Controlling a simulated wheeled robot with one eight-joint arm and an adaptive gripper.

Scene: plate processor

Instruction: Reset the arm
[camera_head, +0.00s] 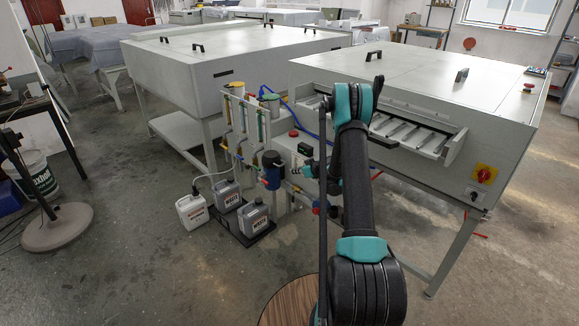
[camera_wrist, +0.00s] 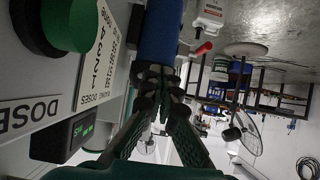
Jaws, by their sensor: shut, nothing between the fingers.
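My arm is black and teal. In the head view it reaches forward from the bottom, bends at a high teal joint and comes down in front of the plate processor (camera_head: 430,75). My gripper (camera_wrist: 164,88) shows in the wrist view with its two dark fingers meeting at the tips, with nothing held. The fingertips appear in front of a blue cylinder (camera_wrist: 160,35); whether they touch it I cannot tell. The same blue cylinder (camera_head: 271,172) stands left of my arm in the head view. The gripper is hard to make out in the head view.
A dosing panel with a green knob (camera_wrist: 70,22) and a lit display (camera_wrist: 84,126) lies close left in the wrist view. The processor's tray (camera_head: 405,135) is beside my arm. Open floor lies at the front left.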

